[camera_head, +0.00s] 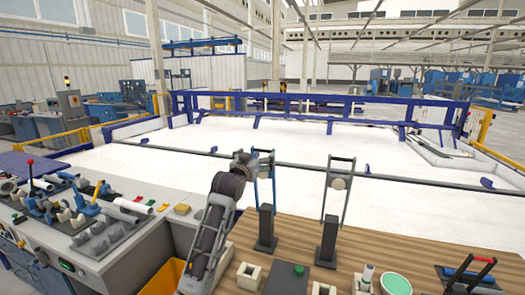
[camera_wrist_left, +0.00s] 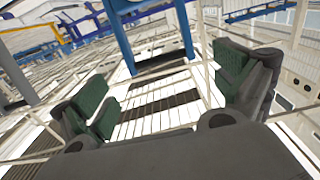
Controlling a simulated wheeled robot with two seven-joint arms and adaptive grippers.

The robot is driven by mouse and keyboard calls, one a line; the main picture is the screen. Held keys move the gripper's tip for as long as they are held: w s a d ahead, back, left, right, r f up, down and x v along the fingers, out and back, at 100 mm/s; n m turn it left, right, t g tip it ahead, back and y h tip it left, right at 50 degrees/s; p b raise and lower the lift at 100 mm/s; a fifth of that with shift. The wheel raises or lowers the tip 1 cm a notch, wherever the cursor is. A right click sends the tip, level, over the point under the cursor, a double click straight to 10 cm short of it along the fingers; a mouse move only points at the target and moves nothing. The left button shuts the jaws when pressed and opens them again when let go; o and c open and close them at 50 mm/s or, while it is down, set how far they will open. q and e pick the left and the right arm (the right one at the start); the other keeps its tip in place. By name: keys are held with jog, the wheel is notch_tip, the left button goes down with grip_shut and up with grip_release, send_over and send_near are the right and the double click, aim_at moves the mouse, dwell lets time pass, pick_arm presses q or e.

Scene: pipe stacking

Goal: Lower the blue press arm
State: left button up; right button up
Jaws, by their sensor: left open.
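The blue press arm (camera_head: 273,180) is a narrow two-legged frame, raised upright on a black stand (camera_head: 266,228) on the wooden worktop. In the left wrist view, blue uprights (camera_wrist_left: 184,28) that look like this arm stand beyond the fingers. My left gripper (camera_head: 245,161) is at the end of my dark arm, just left of the press arm's upper part. In the head view it overlaps the press arm, and I cannot tell whether they touch. In the left wrist view my left gripper (camera_wrist_left: 165,95) is open, its green pads wide apart with nothing between. My right gripper is not in view.
A similar press with a grey raised arm (camera_head: 338,190) stands to the right. Small blocks (camera_head: 248,272), a green disc (camera_head: 395,284) and a red-handled tool (camera_head: 482,262) lie on the worktop. A crowded grey bench (camera_head: 120,258) is at left.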

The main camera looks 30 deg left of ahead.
aim_at(262, 151)
pick_arm(q)
jog(key=shift+p+x, duration=0.75)
jog(key=shift+x, duration=2.2)
jog(key=shift+w+a, duration=0.15)
jog(key=shift+w, duration=0.45)
jog(key=c, duration=1.2)
jog(key=shift+c, duration=0.2)
jog(key=shift+s, duration=0.15)
